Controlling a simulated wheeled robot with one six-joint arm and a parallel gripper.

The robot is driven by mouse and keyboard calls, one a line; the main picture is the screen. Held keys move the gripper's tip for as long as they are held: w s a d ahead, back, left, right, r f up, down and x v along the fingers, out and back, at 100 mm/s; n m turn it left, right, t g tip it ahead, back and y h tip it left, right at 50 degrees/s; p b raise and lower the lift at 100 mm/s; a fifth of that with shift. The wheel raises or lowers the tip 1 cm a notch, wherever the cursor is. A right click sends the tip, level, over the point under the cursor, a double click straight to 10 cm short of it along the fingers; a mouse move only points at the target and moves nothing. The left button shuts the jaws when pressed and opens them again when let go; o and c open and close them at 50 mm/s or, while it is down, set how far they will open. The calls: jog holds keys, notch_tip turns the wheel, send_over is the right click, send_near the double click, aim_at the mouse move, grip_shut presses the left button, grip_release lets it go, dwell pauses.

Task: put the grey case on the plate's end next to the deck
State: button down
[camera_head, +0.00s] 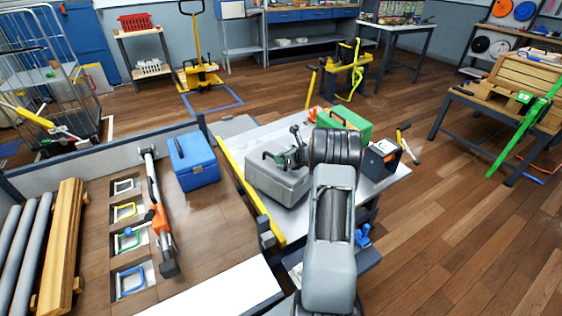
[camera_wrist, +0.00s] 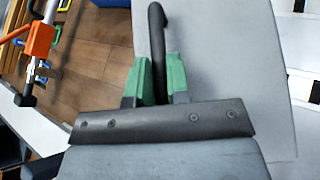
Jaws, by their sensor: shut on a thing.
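The grey case (camera_head: 275,187) is at the left part of the light metal plate (camera_head: 392,181), close beside the yellow edge bar. My gripper (camera_head: 285,160) is above the case, its fingers shut on the case's dark handle. In the wrist view the green fingertips (camera_wrist: 158,82) stand on both sides of the handle, with the grey case (camera_wrist: 220,60) behind. I cannot tell whether the case rests on the plate or hangs just above it. The deck (camera_head: 215,229) with its wooden floor lies left of the yellow bar (camera_head: 245,188). My arm hides part of the plate.
A green case (camera_head: 350,124) and a dark box with an orange top (camera_head: 380,158) stand toward the plate's far and right sides. A blue case (camera_head: 194,162) stands on the deck near the yellow bar. A long bar with orange parts (camera_head: 160,215) lies on the deck.

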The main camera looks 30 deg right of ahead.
jog(key=c, duration=1.5)
grip_release()
jog(key=shift+s+d+f, duration=0.2)
jog(key=shift+s+f, duration=0.05)
jog(key=shift+f, duration=0.3)
jog(key=shift+o, duration=0.7)
jog(key=shift+d, duration=0.2)
jog(key=shift+o, duration=1.3)
jog(key=shift+w+a+r, duration=0.1)
jog(key=shift+r, duration=0.1)
jog(key=shift+r, duration=0.15)
